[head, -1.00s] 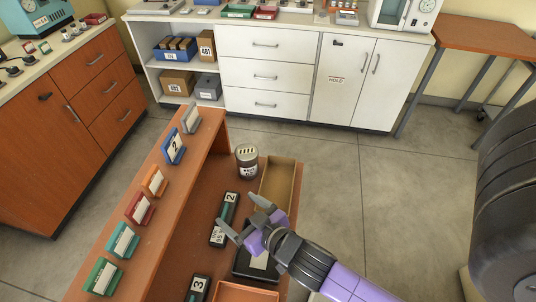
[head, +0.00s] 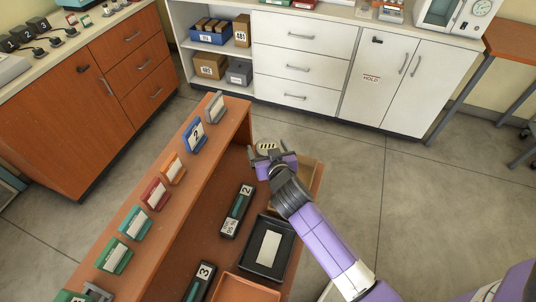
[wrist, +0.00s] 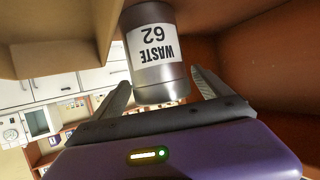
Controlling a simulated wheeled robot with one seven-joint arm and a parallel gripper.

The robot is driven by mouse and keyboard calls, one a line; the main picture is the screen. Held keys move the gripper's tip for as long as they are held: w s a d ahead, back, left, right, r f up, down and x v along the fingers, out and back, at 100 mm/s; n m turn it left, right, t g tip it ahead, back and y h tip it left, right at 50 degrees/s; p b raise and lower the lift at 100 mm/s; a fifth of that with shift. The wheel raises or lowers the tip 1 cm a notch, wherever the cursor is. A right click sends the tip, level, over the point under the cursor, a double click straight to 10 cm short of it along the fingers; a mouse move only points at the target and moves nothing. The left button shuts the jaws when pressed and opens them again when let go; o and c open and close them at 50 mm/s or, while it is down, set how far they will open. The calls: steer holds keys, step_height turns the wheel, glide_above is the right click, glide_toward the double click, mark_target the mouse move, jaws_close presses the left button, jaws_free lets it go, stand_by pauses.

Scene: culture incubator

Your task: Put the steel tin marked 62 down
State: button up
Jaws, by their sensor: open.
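The steel tin marked 62 (wrist: 158,62) fills the middle of the wrist view, with a white label reading WASTE 62 upside down there. In the head view only its slotted top (head: 266,147) shows, at the far end of the brown desk (head: 205,236). My gripper (head: 269,160) is at the tin and hides its lower part. In the wrist view the fingers of my gripper (wrist: 160,88) are apart, one on each side of the tin. I see a gap beside the right finger; contact on the left is unclear.
A tan tray (head: 309,172) lies right of the tin, partly behind my arm. A black tray (head: 267,247) and dark blocks marked 2 (head: 236,211) and 3 (head: 200,283) lie nearer. Coloured card holders line the raised ledge (head: 222,122) on the left.

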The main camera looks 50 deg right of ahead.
steer(key=shift+x, duration=1.4)
steer(key=shift+a, duration=0.1)
jaws_close()
step_height(320, 180, up, 20)
